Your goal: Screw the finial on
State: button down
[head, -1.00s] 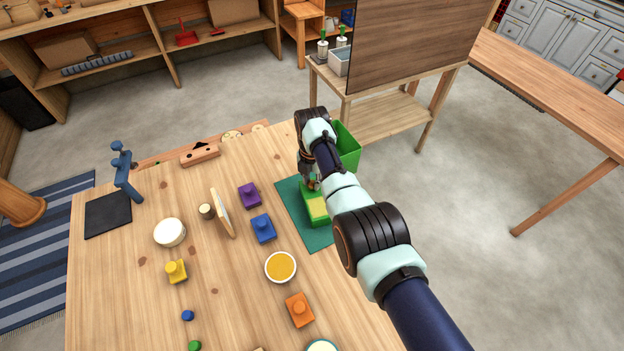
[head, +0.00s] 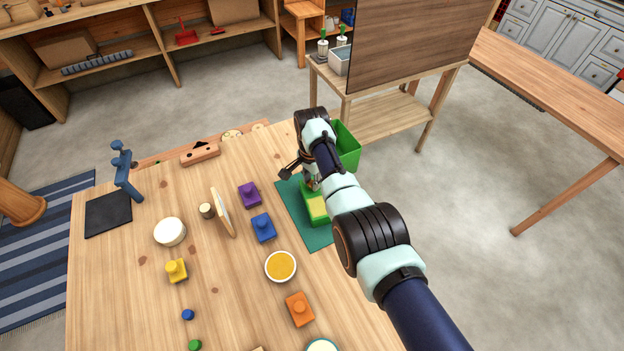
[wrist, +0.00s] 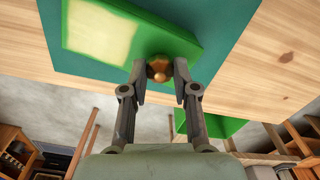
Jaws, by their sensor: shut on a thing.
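The finial is a small copper-brown knob (wrist: 158,69) at the near end of a green block in the wrist view. The block (wrist: 176,40) has a pale yellow patch on its top and lies on a dark green mat (wrist: 220,20). The block also shows in the head view (head: 316,208) on the mat (head: 322,240). My gripper (wrist: 159,75) is shut on the finial, with one finger on each side. Whether the finial is seated on the block is hidden. In the head view my arm covers most of the gripper.
A green bin (head: 348,150) stands behind my wrist. Left of the mat are a blue block (head: 263,228), a purple block (head: 249,195) and a bowl of orange contents (head: 281,267).

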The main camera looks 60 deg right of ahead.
jog(key=m, duration=0.7)
jog(key=shift+m, duration=0.3)
jog(key=c, duration=0.8)
grip_release()
notch_tip(320, 180, up, 12)
